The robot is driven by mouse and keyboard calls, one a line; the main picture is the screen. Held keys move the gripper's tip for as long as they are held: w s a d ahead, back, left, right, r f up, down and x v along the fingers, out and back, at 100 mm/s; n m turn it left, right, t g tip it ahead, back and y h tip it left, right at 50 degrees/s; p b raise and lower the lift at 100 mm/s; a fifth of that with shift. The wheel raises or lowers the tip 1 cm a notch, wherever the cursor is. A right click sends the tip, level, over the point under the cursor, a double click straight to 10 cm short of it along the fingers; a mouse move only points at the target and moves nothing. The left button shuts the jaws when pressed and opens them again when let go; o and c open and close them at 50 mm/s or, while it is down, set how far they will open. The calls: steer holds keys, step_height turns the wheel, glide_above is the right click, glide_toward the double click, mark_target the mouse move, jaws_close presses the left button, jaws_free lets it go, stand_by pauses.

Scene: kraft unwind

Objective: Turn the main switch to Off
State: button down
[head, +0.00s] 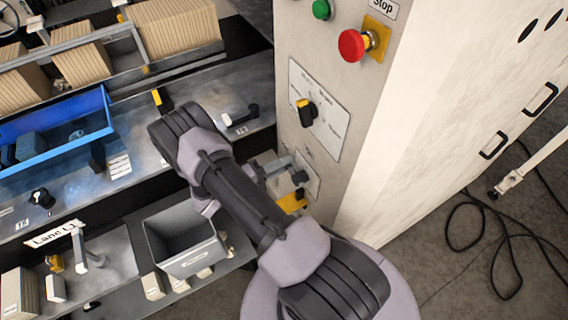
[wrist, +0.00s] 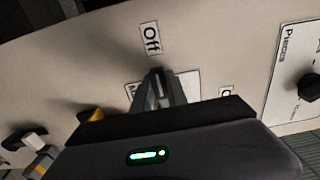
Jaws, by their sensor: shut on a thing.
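The main switch sits low on the pale cabinet front, on a small white plate (head: 313,186) that also shows behind the fingers in the wrist view (wrist: 190,84). An "Off" label (wrist: 150,38) is on the panel just beyond the fingertips. My gripper (head: 297,176) reaches the panel from the left; in the wrist view (wrist: 158,88) its fingers are closed together on the dark switch handle. The fingers hide most of the handle, so I cannot tell its exact angle.
Above are a selector knob (head: 307,112), a red stop button (head: 353,45) and a green button (head: 322,9). A blue tray (head: 58,108) and a grey bin (head: 186,262) are at left. A cable (head: 490,235) lies on the floor at right.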

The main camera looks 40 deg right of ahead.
steer(key=c, duration=1.3)
jaws_free()
steer(key=shift+f, duration=0.1)
steer(key=v, duration=1.7)
steer(key=shift+w+a, duration=0.1)
steer(key=shift+a, duration=0.1)
